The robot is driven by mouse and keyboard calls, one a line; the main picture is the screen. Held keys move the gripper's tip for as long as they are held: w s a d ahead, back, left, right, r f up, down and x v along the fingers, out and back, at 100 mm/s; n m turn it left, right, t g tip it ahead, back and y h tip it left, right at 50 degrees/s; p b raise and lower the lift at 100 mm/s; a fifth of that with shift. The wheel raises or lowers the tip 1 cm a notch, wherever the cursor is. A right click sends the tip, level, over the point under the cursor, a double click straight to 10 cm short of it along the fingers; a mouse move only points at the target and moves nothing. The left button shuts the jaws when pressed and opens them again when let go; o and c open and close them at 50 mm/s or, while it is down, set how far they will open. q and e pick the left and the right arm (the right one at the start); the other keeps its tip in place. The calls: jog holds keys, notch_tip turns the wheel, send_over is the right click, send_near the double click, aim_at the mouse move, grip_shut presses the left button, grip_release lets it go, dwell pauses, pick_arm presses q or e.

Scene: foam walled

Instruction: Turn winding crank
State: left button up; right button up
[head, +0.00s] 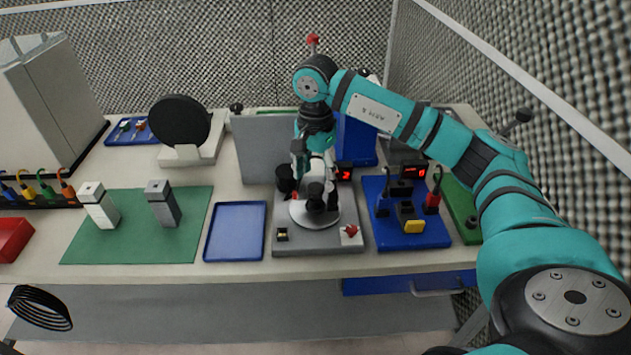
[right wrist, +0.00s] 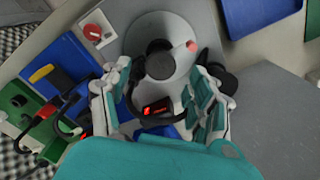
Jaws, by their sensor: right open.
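The winding station is a grey base (head: 290,243) with a pale round disc (head: 300,213) and a black knob (head: 316,197) standing on it. In the right wrist view the disc (right wrist: 178,80) carries the black knob (right wrist: 160,58) and a small red mark (right wrist: 192,46) near its edge. My right gripper (head: 315,178) points down just above the disc. In the right wrist view my right gripper (right wrist: 162,72) is open, with its fingers apart on either side of the knob's area. Whether a finger touches the knob cannot be told. My left gripper is not in view.
A red switch (head: 350,231) sits on the base's front right corner. A grey panel (head: 262,148) stands behind. A green mat (head: 130,240) holds two grey posts.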

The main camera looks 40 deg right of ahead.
aim_at(316, 187)
jog(key=shift+f, duration=1.55)
jog(key=shift+c, duration=0.3)
jog(key=c, duration=1.1)
jog(key=shift+m, duration=0.6)
